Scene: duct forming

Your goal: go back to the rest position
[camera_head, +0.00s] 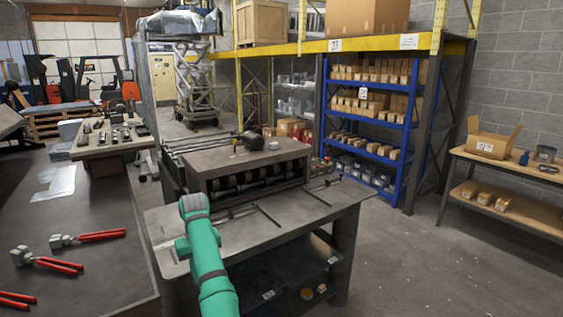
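My teal arm rises from the bottom edge in front of the metal workbench (350,195), left of the picture's middle. A grey rounded cap tops the visible part of the arm, and a short teal joint sticks out on its left. I see no gripper fingers, so I cannot see whether my gripper is open or holds anything. The arm hides part of the workbench's front edge and lower shelf.
Red-handled tools (88,236) lie on the dark table (110,275) at left. A raised metal box (245,160) stands on the workbench, with thin rods beside it. Blue shelving (412,130) and a wooden table (470,160) stand right. Floor (430,265) at lower right is clear.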

